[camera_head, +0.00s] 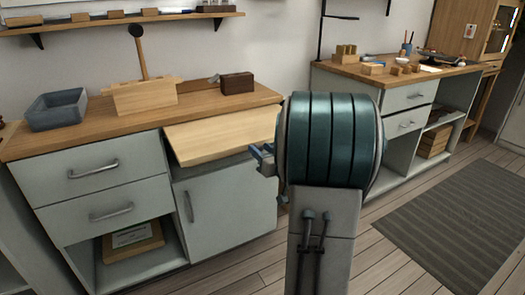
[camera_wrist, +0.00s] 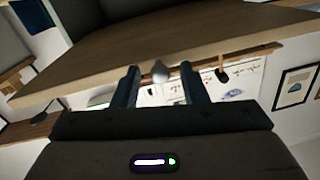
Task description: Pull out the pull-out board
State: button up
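The pull-out board (camera_head: 222,134) is a pale wooden slab jutting out from under the countertop of the grey cabinet, above its door. In the wrist view the board (camera_wrist: 170,50) spans the upper part, close in front of my fingers. A small grey knob (camera_wrist: 160,72) is at the board's edge. My gripper (camera_wrist: 160,82) has its two dark fingers apart, with the knob showing between them and a gap on each side. In the head view my gripper (camera_head: 261,157) is by the board's right front corner, partly hidden behind my arm.
The cabinet's countertop (camera_head: 220,98) carries a grey tray (camera_head: 57,109), a wooden block with a mallet (camera_head: 142,95) and a dark brown box (camera_head: 237,82). The door (camera_head: 225,205) below the board is shut. A second workbench (camera_head: 400,80) and a striped mat (camera_head: 450,225) are at right.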

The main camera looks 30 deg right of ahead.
jog(key=s+p, duration=0.2)
jog(key=s, duration=1.2)
jog(key=shift+d, duration=0.2)
jog(key=shift+w, duration=0.1)
jog(key=w+a+r+m+g+h+p, duration=0.1)
jog(key=w+a+r+g+h+p, duration=0.15)
jog(key=r+p, duration=0.4)
jog(key=w+a+r+g+h+p, duration=0.1)
jog(key=a+r+g+h+p, duration=0.1)
jog(key=r+g+p, duration=0.4)
jog(key=s+a+r+g+y+p, duration=0.1)
jog(key=s+a+r+g+p, duration=0.1)
jog(key=a, duration=0.4)
jog(key=s+a+r+n+g+y+p, duration=0.1)
jog(key=s+a+r+g+p, duration=0.1)
jog(key=s+a+r+p, duration=0.2)
jog(key=s+a+r+n+g+y+p, duration=0.1)
jog(key=s+a+r+g+y+p, duration=0.1)
jog(key=s+a+p, duration=0.6)
jog(key=shift+s+a+r+g, duration=0.2)
jog(key=shift+a+r+g, duration=0.15)
jog(key=shift+a+r, duration=0.45)
